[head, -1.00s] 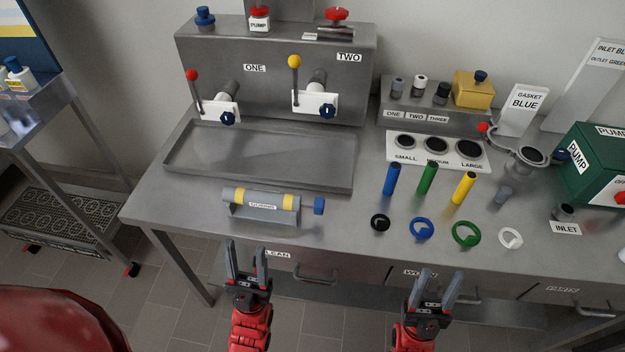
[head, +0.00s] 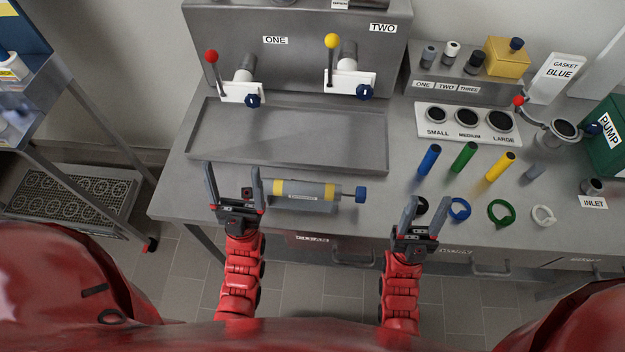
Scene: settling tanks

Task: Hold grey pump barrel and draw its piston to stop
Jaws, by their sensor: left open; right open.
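The grey pump barrel (head: 305,190) with yellow bands lies horizontally in a grey cradle at the front edge of the bench. Its blue piston knob (head: 361,194) sticks out at the right end on a short rod. My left gripper (head: 232,182) is open at the barrel's left end, with its fingers pointing up in the picture and partly covering that end; I cannot tell whether it touches. My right gripper (head: 425,218) is open and empty, to the right of and below the knob, apart from it, in front of the black ring (head: 421,205).
A shallow metal tray (head: 290,165) lies behind the barrel. Blue (head: 459,209), green (head: 501,211) and white (head: 543,216) rings lie near the front edge. Drawer handles (head: 491,268) protrude below.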

